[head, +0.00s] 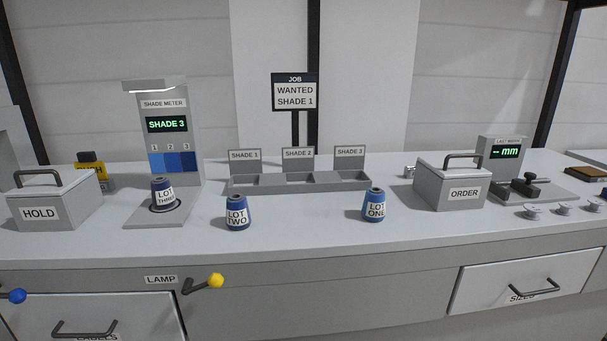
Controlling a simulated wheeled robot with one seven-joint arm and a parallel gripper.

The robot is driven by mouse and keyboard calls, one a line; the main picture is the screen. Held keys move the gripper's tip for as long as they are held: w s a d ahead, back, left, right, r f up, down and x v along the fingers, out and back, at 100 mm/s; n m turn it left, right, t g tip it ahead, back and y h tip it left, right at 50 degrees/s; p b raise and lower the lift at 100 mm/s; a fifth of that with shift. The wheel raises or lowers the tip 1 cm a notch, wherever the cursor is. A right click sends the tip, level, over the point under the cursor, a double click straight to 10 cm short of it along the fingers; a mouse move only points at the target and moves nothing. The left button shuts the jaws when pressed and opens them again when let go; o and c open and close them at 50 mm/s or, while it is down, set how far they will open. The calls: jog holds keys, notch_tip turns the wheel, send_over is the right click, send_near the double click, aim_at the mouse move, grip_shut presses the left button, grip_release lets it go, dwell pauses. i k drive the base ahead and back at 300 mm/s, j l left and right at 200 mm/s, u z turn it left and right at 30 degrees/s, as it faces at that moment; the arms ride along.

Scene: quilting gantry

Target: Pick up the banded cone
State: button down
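Three dark blue cones with white labels stand on the grey bench in the head view. The cone labelled LOT THREE (164,193) stands on the plate of the shade meter at the left. The cone labelled LOT TWO (237,213) stands on the bench left of the middle. The cone labelled LOT ONE (374,205) stands to the right of the middle. Each has a wrapped label; I cannot tell a separate band that marks one out. My gripper is not in view.
The shade meter (161,103) reads SHADE 3. A tray with compartments (300,187) sits at the back; its compartments look empty. HOLD box (39,213) and ORDER box (465,193) flank the cones. The bench between LOT TWO and LOT ONE is clear. A yellow-knobbed lever (216,281) projects in front.

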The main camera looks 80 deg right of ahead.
aim_at(162, 196)
jog(key=i, duration=0.25)
jog(key=i+j+z, duration=0.1)
jog(key=i+z, duration=0.3)
jog(key=i+j+z, duration=0.2)
jog(key=z, duration=0.15)
jog(key=i+z, duration=0.25)
jog(key=z, duration=0.15)
jog(key=i+z, duration=0.25)
jog(key=z, duration=0.15)
jog(key=i, duration=0.1)
